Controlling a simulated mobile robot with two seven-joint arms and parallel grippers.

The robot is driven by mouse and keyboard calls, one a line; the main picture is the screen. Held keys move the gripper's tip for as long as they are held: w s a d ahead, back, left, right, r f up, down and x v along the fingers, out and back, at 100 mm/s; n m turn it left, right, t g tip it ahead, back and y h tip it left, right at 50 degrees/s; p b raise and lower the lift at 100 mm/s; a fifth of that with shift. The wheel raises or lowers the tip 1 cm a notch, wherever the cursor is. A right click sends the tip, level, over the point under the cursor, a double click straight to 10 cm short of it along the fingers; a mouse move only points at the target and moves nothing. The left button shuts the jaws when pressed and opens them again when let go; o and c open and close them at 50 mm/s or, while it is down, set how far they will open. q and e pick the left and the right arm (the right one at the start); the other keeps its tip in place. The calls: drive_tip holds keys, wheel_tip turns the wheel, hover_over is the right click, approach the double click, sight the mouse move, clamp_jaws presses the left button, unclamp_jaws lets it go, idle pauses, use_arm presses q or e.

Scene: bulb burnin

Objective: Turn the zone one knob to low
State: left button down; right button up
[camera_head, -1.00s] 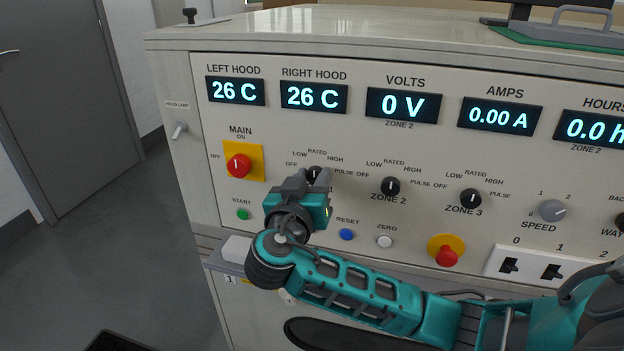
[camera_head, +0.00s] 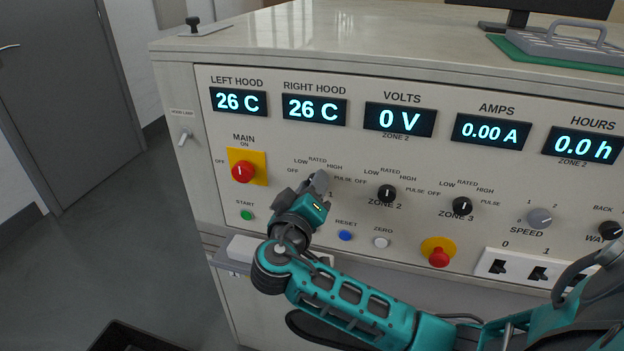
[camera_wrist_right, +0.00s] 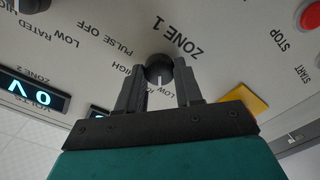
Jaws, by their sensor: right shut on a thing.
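The zone one knob (camera_wrist_right: 159,66) is black and round with a white pointer line. In the right wrist view it sits between the two fingers of my right gripper (camera_wrist_right: 158,82), which is shut on it. The line points towards the printed scale, near the LOW label; I cannot tell the exact setting, as the fingers cover part of the lettering. In the head view my right gripper (camera_head: 318,183) is tilted over the zone one spot and hides the knob and part of its name. My left gripper is not in view.
The zone 2 knob (camera_head: 387,193) and zone 3 knob (camera_head: 462,206) are to the right. The red main switch (camera_head: 243,171) is on the left. Blue reset (camera_head: 345,236) and white zero (camera_head: 381,242) buttons lie below, near my forearm. The volts display (camera_head: 400,119) reads 0 V.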

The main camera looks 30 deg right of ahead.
drive_tip(key=shift+n, duration=0.5)
drive_tip(key=o, duration=1)
drive_tip(key=shift+o, duration=0.2)
drive_tip(key=v, duration=1.3)
